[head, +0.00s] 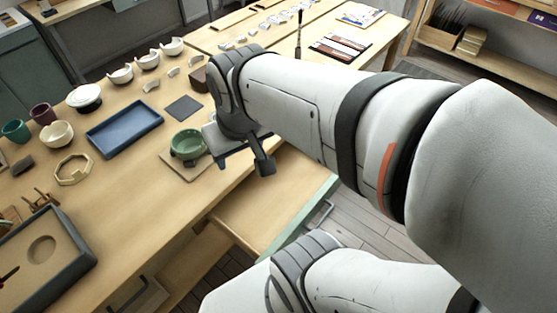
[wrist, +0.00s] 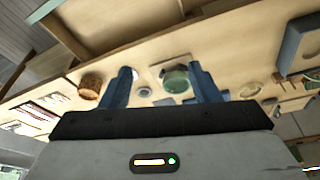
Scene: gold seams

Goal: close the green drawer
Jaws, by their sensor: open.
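The green drawer (head: 299,216) stands pulled out from the table's front edge in the head view. Its pale wooden inside looks empty, and its green front carries a metal handle (head: 320,216). My arm covers part of its far side. An open wooden compartment, seemingly this drawer, shows at the top of the wrist view (wrist: 110,22). My gripper (head: 262,163) is above the table's front edge, close to the inner end of the drawer and apart from its front. In the wrist view its two blue fingers (wrist: 163,86) are spread, with nothing between them.
A green bowl (head: 188,146) on a board stands close beside my gripper. A blue tray (head: 125,112), several cups and bowls, and a dark-rimmed tray (head: 75,275) cover the table's left side. The floor (head: 355,229) before the drawer is partly clear.

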